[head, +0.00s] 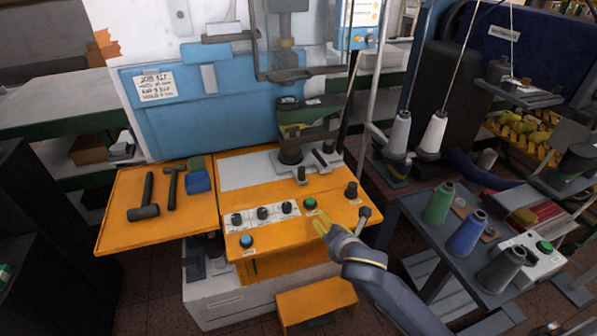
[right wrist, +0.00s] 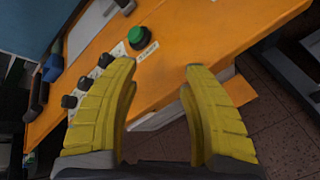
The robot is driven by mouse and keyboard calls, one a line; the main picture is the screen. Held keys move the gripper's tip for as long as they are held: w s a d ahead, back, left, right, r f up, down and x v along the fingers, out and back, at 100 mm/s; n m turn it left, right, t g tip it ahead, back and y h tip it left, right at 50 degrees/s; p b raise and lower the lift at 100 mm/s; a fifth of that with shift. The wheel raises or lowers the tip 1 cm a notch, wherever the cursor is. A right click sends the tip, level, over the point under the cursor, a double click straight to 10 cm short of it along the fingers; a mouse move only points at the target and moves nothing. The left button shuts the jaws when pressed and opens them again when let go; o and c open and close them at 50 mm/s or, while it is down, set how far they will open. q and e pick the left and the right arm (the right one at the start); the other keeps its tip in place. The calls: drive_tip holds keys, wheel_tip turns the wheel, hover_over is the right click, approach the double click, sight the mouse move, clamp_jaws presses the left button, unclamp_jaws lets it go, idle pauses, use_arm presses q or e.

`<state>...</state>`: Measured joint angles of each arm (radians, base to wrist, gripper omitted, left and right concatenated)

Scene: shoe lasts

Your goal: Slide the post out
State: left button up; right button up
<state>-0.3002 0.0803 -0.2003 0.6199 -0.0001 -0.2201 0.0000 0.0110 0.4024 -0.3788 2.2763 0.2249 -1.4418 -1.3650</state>
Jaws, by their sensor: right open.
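The orange machine table (head: 190,232) carries a grey metal plate (head: 240,172). A dark post-like support (head: 290,156) stands on this plate beneath a dark green shoe-last shape (head: 300,112). Shorter dark pegs (head: 301,176) stand near it; I cannot tell which part is the post. My right gripper (head: 321,227) is at the front edge of the orange panel, just below the green button (head: 310,203). In the right wrist view its yellow fingers (right wrist: 160,72) are spread with nothing between them, and the green button (right wrist: 136,36) lies beyond them. My left gripper is not in view.
Black knobs (head: 262,213) and a blue button (head: 246,241) line the front panel. A dark lever (head: 364,212) stands right of my gripper. Hammers (head: 146,200) and a blue block (head: 198,181) lie left. Thread cones (head: 467,233) stand on a right-hand table.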

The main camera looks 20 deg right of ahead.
sight(303, 172)
drive_tip(key=w+r+n+t+y, duration=0.1)
drive_tip(key=w+r+n, duration=0.7)
drive_tip(key=w+n, duration=0.15)
drive_tip(key=x, duration=1.1)
drive_tip(key=a+x, duration=0.1)
drive_tip(key=x, duration=0.4)
drive_tip(key=shift+w+f, duration=0.25)
drive_tip(key=shift+w, duration=0.05)
clamp_jaws()
